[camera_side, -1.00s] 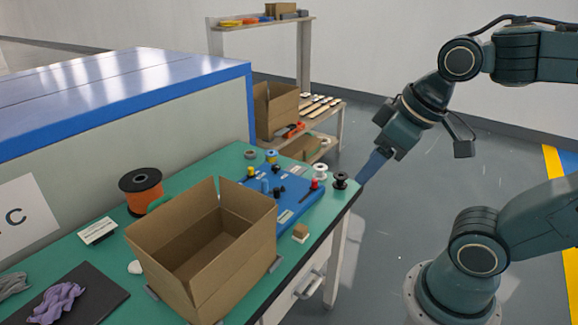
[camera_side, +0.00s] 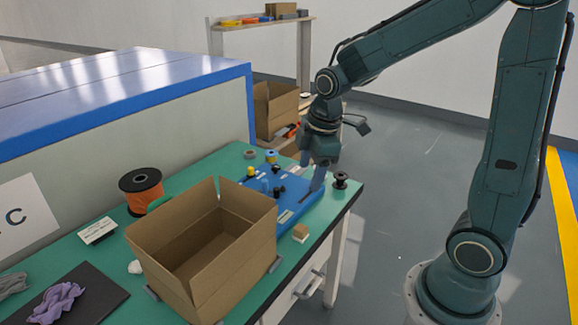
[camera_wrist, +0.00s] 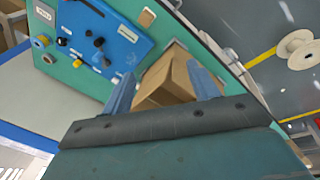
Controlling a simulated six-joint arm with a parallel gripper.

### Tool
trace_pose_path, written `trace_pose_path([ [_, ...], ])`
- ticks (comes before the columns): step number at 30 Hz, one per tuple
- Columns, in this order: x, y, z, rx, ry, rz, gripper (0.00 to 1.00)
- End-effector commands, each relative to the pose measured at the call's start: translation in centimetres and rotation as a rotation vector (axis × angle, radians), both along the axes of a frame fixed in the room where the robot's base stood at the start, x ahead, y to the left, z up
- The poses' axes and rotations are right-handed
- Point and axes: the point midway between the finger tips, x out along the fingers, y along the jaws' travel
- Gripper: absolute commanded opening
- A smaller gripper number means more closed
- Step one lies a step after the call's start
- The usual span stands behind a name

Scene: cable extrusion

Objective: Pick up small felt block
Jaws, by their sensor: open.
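The small felt block (camera_side: 300,232) is a tan piece on the green bench, near its front edge and to the right of the cardboard box. In the wrist view a small tan block (camera_wrist: 147,17) lies at the top, beside the blue board and beyond my fingertips. My gripper (camera_side: 313,178) hangs above the right end of the blue board, behind the block in the side view and apart from it. In the wrist view my gripper (camera_wrist: 162,84) shows two blue fingers spread apart, with the cardboard box seen below and between them.
The open cardboard box (camera_side: 205,240) stands left of the block. The blue board (camera_side: 290,215) carries several knobs and small parts. A black spool (camera_side: 340,180) stands at the bench's right end. An orange spool (camera_side: 141,190) stands further left.

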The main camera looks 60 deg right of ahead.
Motion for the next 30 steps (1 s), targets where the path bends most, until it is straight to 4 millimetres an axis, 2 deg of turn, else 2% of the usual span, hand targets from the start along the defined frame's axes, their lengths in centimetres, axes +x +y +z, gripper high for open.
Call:
trace_pose_path([
  [9,3.4,-2.2,-6.5,-0.036,0.097,0.265,0.60],
  [21,5.6,-4.6,-15.2,-0.044,0.192,0.584,0.60],
  [25,5.8,-5.0,-16.9,-0.042,0.206,0.645,0.60],
  [30,5.8,-5.2,-17.7,-0.042,0.211,0.673,0.60],
])
